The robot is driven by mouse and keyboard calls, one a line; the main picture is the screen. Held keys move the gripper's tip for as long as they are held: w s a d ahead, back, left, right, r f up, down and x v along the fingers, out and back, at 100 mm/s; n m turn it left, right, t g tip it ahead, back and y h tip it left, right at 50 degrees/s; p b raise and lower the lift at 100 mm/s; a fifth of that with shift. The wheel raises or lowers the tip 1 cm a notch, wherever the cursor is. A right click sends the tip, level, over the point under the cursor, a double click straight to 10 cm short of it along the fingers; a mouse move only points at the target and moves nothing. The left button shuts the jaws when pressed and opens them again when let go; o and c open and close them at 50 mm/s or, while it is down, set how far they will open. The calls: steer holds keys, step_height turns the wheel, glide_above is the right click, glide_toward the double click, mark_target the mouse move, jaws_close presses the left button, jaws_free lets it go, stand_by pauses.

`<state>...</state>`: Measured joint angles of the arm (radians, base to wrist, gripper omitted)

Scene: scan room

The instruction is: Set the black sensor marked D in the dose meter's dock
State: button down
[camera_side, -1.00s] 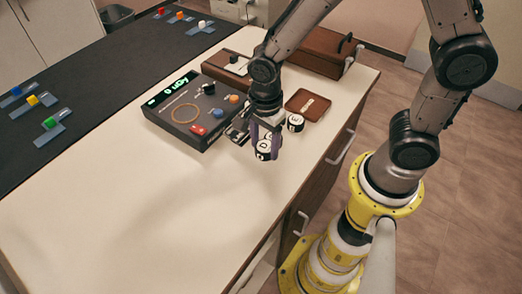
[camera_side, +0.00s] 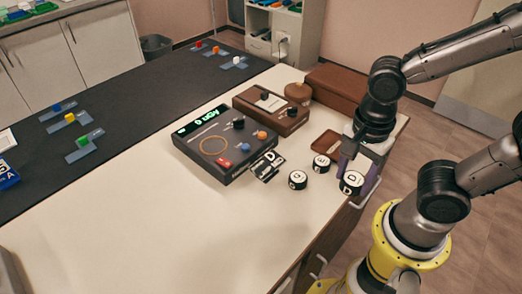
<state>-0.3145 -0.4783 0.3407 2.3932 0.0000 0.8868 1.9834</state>
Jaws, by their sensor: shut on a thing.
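The black sensor marked D (camera_side: 352,184) has a white top and sits between the fingers of my gripper (camera_side: 357,175), which is shut on it. It is near the table's right edge; I cannot tell whether it touches the table. The dark dose meter (camera_side: 208,155) lies to the left with a lit green display. At its front right corner is a dark bracket-like part with a white D label (camera_side: 268,166), seemingly the dock; no sensor shows in it. My gripper is well to the right of it.
Two similar sensors, one seemingly marked G (camera_side: 298,181) and one marked E (camera_side: 321,164), stand between meter and gripper. A brown coaster (camera_side: 326,143), a brown box with a knob (camera_side: 270,110) and a brown case (camera_side: 345,86) lie behind. The front left tabletop (camera_side: 150,220) is clear.

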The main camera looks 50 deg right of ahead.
steer(key=w+a+r, duration=0.2)
steer(key=w+r, duration=0.2)
steer(key=w, duration=0.6)
steer(key=w+a+r, duration=0.2)
steer(key=w+r, duration=0.2)
steer(key=w, duration=0.7)
steer(key=shift+m, duration=0.5)
steer(key=w+f, duration=0.3)
steer(key=w, duration=0.2)
steer(key=w+a+f, duration=0.1)
steer(key=w+f, duration=0.3)
steer(key=w, duration=0.1)
steer(key=w+f, duration=0.4)
steer(key=w, duration=0.2)
steer(key=shift+a+f, duration=0.1)
steer(key=shift+a, duration=0.1)
steer(key=shift+w+a+f, duration=0.15)
steer(key=shift+w+f, duration=0.35)
steer(key=shift+f, duration=0.15)
steer(key=shift+w+f, duration=0.15)
steer(key=shift+f, duration=1.5)
